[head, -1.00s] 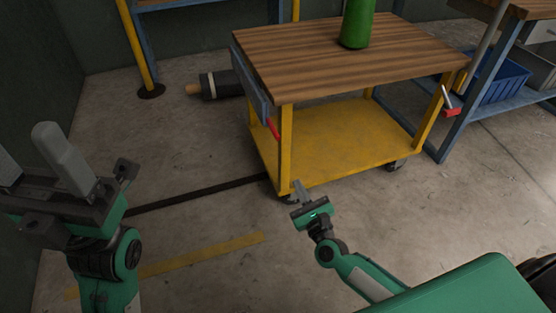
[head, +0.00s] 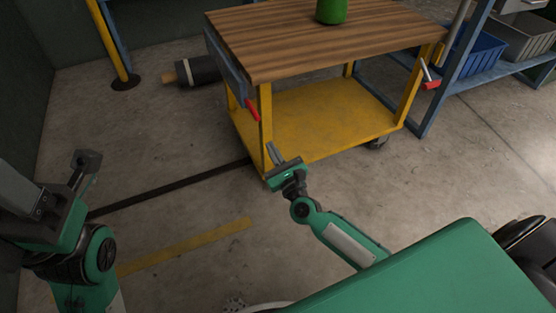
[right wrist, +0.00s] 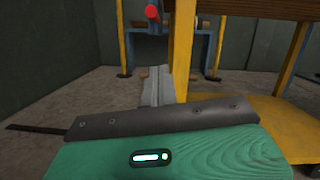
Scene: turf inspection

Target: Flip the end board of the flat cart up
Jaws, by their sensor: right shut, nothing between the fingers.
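The flat cart has a wooden top (head: 320,45) and a yellow lower deck (head: 315,120). The end board (head: 229,68) is a blue-grey panel hanging down at the left end of the top. A red handle (head: 252,109) shows below its near end, and a red knob also shows in the right wrist view (right wrist: 152,12). My right gripper (head: 271,151) is shut and empty, low in front of the cart's near left yellow post (right wrist: 181,50), below the red handle. My left gripper (head: 18,190) is partly cut off at the left edge, far from the cart.
A green object (head: 331,12) stands on the top. Another red-ended lever (head: 430,77) is at the cart's right end. Shelving with a blue bin (head: 477,57) is at the right. The floor left of the cart is mostly clear.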

